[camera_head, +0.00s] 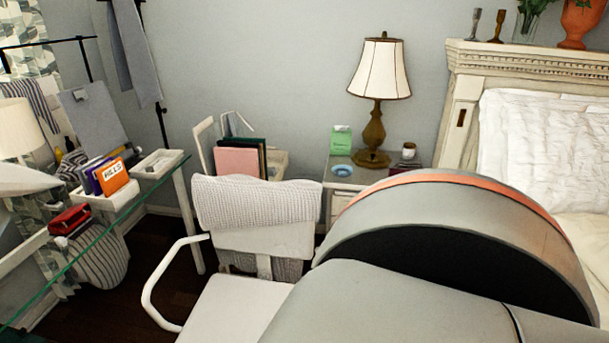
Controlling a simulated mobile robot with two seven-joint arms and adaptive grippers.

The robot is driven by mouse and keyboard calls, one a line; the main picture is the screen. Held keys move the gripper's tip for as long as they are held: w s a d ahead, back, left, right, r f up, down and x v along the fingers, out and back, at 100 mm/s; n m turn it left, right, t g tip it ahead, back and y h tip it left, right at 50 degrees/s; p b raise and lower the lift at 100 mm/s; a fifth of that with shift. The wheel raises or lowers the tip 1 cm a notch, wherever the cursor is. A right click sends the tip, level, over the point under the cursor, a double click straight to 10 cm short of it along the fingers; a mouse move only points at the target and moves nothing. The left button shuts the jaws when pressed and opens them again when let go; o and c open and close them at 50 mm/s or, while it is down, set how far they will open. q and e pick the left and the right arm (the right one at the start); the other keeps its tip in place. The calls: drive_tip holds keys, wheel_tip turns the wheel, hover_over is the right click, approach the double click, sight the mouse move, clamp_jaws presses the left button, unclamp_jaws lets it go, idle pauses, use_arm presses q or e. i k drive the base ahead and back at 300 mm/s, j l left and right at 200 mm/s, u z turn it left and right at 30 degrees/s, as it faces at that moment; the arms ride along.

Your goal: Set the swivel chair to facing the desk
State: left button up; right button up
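The white swivel chair (236,308) stands at the lower middle. Its backrest (285,239) is on the wall side, with a grey knit throw (257,203) draped over it. Its seat extends from the backrest towards me, and a looped white armrest (150,290) is on its left. The glass-topped desk (97,235) is on the left, beside the chair. The chair's base and right side are hidden, the right side behind my large grey arm link. Neither gripper can be seen.
The desk holds a red stapler-like object (70,219), books (112,177) and a white tray (158,163). A nightstand (340,184) with a lamp (380,85) stands behind the chair. The bed headboard (458,128) is at right. A strip of dark floor (180,283) shows between desk and chair.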

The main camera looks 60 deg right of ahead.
sight(265, 227)
drive_tip(key=z, duration=1.6)
drive_tip(key=l+u, duration=0.25)
drive_tip(key=u, duration=0.25)
drive_tip(key=l+u, duration=0.25)
drive_tip(key=u, duration=0.25)
